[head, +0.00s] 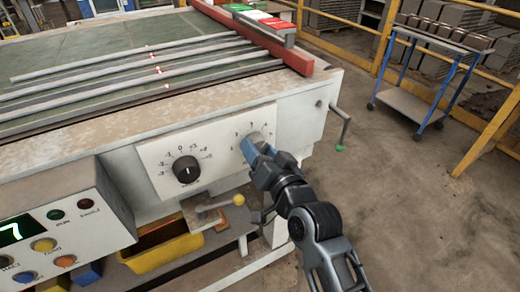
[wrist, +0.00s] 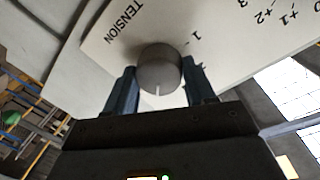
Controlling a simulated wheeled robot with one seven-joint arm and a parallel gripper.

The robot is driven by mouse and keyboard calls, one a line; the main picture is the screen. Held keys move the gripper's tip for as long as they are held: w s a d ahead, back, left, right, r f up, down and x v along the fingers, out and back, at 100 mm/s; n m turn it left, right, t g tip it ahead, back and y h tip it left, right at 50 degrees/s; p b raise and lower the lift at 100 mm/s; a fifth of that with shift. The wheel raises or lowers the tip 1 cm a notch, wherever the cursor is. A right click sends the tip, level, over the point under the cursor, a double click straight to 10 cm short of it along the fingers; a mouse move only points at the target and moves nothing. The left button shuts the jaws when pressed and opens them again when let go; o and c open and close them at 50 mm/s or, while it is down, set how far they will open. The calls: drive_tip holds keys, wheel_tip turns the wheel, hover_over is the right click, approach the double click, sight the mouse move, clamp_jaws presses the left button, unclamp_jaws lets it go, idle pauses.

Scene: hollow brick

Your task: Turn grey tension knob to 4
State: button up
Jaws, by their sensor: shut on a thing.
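The grey tension knob (wrist: 160,68) sits on the white dial plate (wrist: 225,38) in the wrist view. A white pointer line on the knob points down in that view, towards my gripper.
A black knob (head: 187,170) with its own scale is left of the grey one. Below are a small yellow-knobbed lever (head: 238,200) and a yellow bin (head: 165,252). A crank with a green end (head: 340,147) hangs at right. A blue cart (head: 425,80) stands farther off.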

idle(0.3)
drive_tip(key=o, duration=1)
drive_tip(key=shift+o, duration=0.2)
drive_tip(key=b+v, duration=0.1)
drive_tip(key=v, duration=0.6)
drive_tip(key=shift+s+d+b, duration=0.2)
drive_tip(key=shift+s+b, duration=0.15)
